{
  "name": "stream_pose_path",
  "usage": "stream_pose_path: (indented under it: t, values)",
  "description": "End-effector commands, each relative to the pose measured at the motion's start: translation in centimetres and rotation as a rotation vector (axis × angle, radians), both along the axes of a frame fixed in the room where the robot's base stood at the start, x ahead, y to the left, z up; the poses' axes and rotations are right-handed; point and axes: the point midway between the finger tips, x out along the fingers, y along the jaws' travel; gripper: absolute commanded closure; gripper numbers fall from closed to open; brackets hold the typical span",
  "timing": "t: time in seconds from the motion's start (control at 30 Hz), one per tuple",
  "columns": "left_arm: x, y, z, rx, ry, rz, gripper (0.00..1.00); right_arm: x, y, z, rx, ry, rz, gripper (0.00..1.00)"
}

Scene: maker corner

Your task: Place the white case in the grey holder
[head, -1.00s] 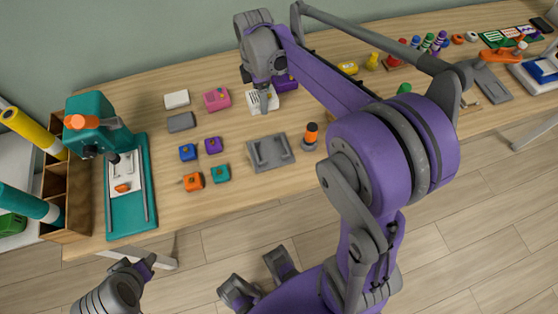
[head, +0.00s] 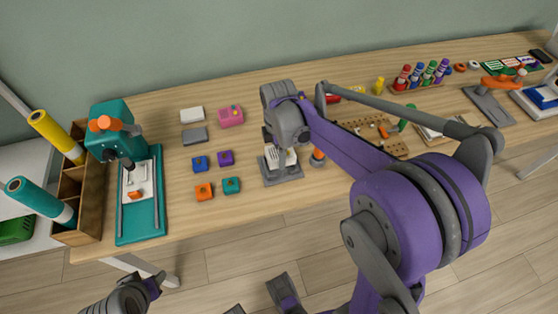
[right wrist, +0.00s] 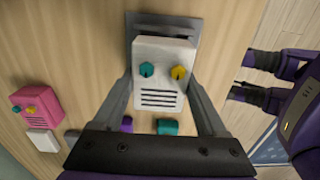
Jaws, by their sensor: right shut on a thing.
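The white case (right wrist: 160,72) has a teal knob, a yellow knob and dark slots on its face. My right gripper (head: 281,150) is shut on it, with one finger on each side in the right wrist view. In the head view the white case (head: 286,158) is at the grey holder (head: 283,179), partly hidden by the gripper. The grey holder (right wrist: 160,22) shows behind the case's top edge in the right wrist view. I cannot tell whether the case touches the holder. Part of my left arm shows at the lower left, but its jaws cannot be made out.
An orange and dark cylinder (head: 317,157) stands close to the holder's right. Blue (head: 200,163), purple (head: 226,158), orange (head: 203,191) and teal (head: 231,185) blocks lie to its left. A pink case (head: 230,116) lies behind. A teal press (head: 140,195) stands further left.

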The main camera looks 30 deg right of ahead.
Motion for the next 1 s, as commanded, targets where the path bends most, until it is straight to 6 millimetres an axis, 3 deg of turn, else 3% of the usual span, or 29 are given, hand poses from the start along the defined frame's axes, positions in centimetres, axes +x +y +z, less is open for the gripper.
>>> stream_pose_path:
  t: [0.3,0.67,0.7,0.8,1.0]
  values:
    - [-0.1,0.0,-0.5,0.0,0.002,0.0,0.5,0.0,0.0,-3.7,0.0,0.0,0.0,0.86]
    - [-0.1,0.0,-0.8,0.0,0.003,0.0,0.5,0.0,0.0,-4.1,0.0,0.0,0.0,0.86]
    - [-0.1,0.0,-0.7,0.0,0.002,0.0,0.5,0.0,0.0,-4.0,0.0,0.0,0.0,0.18]
    - [-0.1,0.0,-0.7,0.0,0.002,0.0,0.5,0.0,0.0,-4.0,0.0,0.0,0.0,0.0]
    - [-0.1,0.0,-0.7,0.0,0.002,0.0,0.5,0.0,0.0,-4.0,0.0,0.0,0.0,0.0]
